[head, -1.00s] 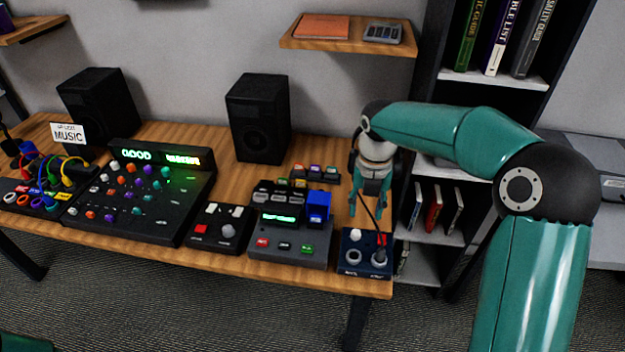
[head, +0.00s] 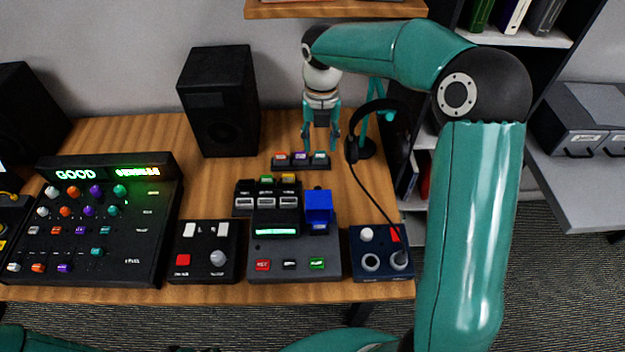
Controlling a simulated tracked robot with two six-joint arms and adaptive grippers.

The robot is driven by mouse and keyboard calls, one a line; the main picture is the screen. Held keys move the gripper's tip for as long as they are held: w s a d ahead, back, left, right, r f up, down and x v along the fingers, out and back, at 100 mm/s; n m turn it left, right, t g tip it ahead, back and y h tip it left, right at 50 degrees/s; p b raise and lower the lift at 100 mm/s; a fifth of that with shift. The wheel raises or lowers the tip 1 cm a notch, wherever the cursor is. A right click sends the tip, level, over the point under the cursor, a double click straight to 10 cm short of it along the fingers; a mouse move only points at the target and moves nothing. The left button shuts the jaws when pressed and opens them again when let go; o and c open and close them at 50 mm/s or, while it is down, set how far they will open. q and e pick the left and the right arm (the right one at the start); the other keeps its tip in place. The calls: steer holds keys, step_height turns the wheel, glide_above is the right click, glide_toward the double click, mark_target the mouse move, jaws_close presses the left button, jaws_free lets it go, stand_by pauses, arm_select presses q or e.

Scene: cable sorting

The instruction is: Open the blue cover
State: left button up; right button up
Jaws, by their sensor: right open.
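The blue cover (head: 318,207) stands at the right rear of a dark grey device (head: 294,262) with a lit green display. It looks like a small blue box; whether it is shut is too small to tell. My right gripper (head: 320,146) is behind the blue cover, apart from it, pointing down with its fingers spread and empty, just behind a small strip of coloured buttons (head: 300,162). Teal parts of mine show along the bottom edge, but my left gripper is not seen.
A headphone stand with black headphones (head: 367,148) is right of my right gripper, its cable running to a blue box (head: 381,262). A black speaker (head: 219,101) stands to the left. A mixer (head: 100,225) and a small black box (head: 205,252) sit further left.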

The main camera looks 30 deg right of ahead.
mark_target(318, 203)
steer(key=shift+a, duration=0.15)
steer(key=shift+w+f, duration=0.1)
step_height(318, 203, down, 17)
steer(key=shift+r+p, duration=0.2)
steer(key=shift+p, duration=0.65)
jaws_close()
